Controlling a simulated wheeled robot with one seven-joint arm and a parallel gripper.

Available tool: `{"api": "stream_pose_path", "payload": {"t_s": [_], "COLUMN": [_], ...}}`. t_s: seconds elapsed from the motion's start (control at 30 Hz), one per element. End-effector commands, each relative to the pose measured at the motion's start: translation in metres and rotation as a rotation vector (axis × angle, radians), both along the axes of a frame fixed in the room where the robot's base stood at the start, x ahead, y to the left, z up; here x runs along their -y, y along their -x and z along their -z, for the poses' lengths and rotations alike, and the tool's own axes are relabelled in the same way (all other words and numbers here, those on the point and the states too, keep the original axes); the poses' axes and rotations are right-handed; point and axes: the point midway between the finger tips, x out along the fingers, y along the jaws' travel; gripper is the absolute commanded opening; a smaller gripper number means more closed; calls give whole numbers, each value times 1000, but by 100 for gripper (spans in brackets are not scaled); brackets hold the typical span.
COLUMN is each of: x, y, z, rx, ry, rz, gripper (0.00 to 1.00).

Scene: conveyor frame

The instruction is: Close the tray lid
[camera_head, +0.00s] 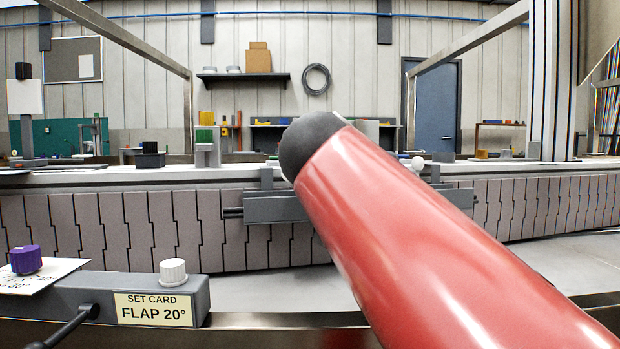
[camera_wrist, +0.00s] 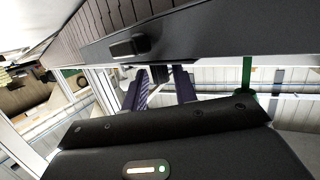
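I cannot make out a tray or lid for certain. In the head view, a grey flat bracket (camera_head: 275,207) is fixed to the slatted conveyor side, partly hidden behind my red arm. In the wrist view, a long dark panel (camera_wrist: 215,28) with a black block-like knob (camera_wrist: 131,47) crosses the top, close to my gripper. My gripper (camera_wrist: 160,85) shows there as a dark body with two dark purple finger-like shapes beyond it. Nothing is seen held between them, and their opening is unclear. In the head view, my arm hides the gripper.
A grey box (camera_head: 140,290) labelled "SET CARD FLAP 20°" carries a white knob (camera_head: 172,271). A purple knob (camera_head: 25,260) sits on a white card at its left. The slatted conveyor side (camera_head: 130,225) runs across the view. Small blocks stand on the ledge behind.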

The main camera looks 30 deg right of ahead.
Motion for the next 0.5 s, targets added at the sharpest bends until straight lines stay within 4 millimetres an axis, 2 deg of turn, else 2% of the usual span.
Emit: {"api": "stream_pose_path", "payload": {"t_s": [0.3, 0.5], "x": [-39, -58], "y": [28, 40], "z": [-12, -16], "rx": [2, 1], "ry": [1, 2], "rz": [0, 0], "gripper": [28, 28]}}
